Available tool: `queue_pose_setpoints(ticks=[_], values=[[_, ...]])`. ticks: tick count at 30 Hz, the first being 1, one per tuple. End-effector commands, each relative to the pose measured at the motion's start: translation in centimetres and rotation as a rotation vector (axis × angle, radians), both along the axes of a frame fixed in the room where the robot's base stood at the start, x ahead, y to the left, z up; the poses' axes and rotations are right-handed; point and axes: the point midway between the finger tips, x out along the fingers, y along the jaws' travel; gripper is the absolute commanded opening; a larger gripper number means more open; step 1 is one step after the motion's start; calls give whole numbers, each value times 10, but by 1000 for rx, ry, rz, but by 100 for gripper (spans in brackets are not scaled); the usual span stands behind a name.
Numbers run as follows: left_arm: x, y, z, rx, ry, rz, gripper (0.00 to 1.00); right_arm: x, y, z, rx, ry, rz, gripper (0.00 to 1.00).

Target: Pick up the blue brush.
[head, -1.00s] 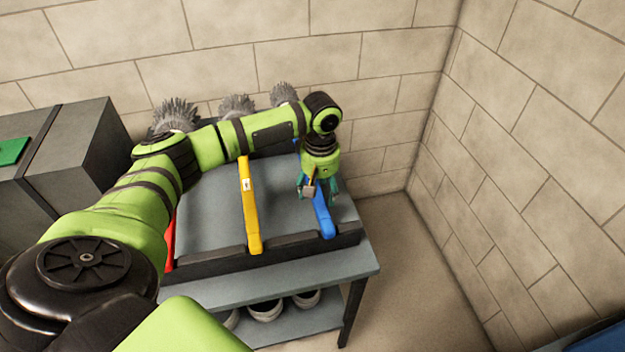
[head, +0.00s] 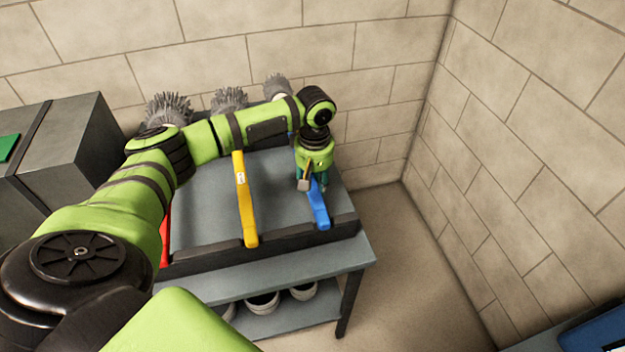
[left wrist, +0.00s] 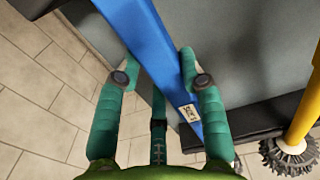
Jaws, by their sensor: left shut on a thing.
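The blue brush (head: 319,208) is the rightmost of the brushes on the grey bench, its blue handle pointing towards me and sloping. My left gripper (head: 316,187) is shut on this handle from above, a little behind its near end. In the left wrist view the blue handle (left wrist: 165,62) passes between the teal fingers (left wrist: 160,77), with a small label on it. The far part of the brush is partly hidden behind my left arm. My right gripper does not show.
A yellow brush (head: 245,205) lies to the left, and a red one (head: 165,237) is mostly hidden by my arm. The bench (head: 285,286) has a dark front rail and a lower shelf with round containers. Block walls stand behind and right; a grey cabinet (head: 75,150) stands left.

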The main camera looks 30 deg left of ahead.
Motion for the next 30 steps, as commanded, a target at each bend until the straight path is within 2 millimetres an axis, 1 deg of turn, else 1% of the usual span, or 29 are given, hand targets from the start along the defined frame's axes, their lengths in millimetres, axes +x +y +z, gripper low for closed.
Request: queue_pose_setpoints(ticks=[5,8,9,15,18,21,25,30], values=[[2,0,20,-1,-7,1,0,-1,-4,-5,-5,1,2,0],[2,0,38,-2,-9,1,0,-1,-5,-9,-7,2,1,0],[0,-11,42,-5,-5,-7,0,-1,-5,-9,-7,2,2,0],[-9,-58,70,-5,-7,-8,0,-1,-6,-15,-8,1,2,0],[-13,-78,83,-5,-7,-7,0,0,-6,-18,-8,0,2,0],[-17,-94,93,-4,-6,-5,0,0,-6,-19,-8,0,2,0],[-19,-108,102,-3,-5,-2,0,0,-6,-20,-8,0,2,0],[-21,-115,113,-2,-4,1,0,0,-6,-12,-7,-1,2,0]])
